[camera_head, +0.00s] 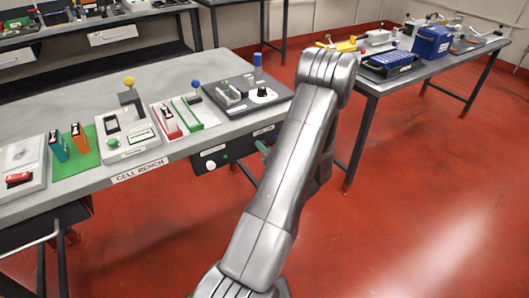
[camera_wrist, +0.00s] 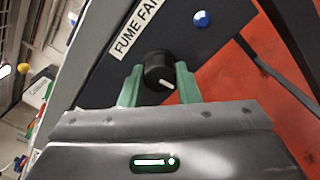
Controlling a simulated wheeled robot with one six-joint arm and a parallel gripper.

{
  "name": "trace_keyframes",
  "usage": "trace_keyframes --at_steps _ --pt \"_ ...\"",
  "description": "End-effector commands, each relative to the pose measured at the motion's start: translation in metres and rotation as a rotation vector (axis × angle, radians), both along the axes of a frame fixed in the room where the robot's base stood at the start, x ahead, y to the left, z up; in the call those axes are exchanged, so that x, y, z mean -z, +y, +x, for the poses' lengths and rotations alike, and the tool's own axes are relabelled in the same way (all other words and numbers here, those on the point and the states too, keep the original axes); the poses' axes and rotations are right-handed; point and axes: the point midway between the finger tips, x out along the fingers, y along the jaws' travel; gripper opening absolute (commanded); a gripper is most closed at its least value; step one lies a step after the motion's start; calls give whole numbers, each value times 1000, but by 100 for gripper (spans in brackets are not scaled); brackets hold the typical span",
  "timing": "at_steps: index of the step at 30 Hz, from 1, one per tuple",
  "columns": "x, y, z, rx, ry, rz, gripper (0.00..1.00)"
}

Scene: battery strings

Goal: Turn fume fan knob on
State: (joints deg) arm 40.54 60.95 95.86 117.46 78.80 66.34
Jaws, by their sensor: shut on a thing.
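The fume fan knob (camera_wrist: 158,68) is a round black knob with a white pointer line, on a dark panel (camera_wrist: 190,50) in the wrist view. A white label reading "FUME FA…" (camera_wrist: 136,28) sits beside it, its end cut off. The pointer aims to the lower right in the picture. My gripper (camera_wrist: 160,86) has its green fingers on either side of the knob, shut on it. In the head view only a bit of a green finger (camera_head: 262,148) shows at the bench's front edge, and my arm hides the knob.
A blue round button or lamp (camera_wrist: 201,18) sits on the panel near the knob. The cell bench (camera_head: 60,105) carries several fixtures, including a board with a blue-topped post (camera_head: 257,62). A second table (camera_head: 430,68) stands at the right. Red floor (camera_head: 430,190) is open there.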

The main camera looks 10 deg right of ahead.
Motion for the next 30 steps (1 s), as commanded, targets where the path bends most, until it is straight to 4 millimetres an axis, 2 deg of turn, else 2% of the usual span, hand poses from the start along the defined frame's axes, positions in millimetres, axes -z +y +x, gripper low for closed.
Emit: trace_keyframes --at_steps 3,30 --pt "6 0 0 0 -34 -90 7" --pt "8 -1 0 0 -325 -893 7"
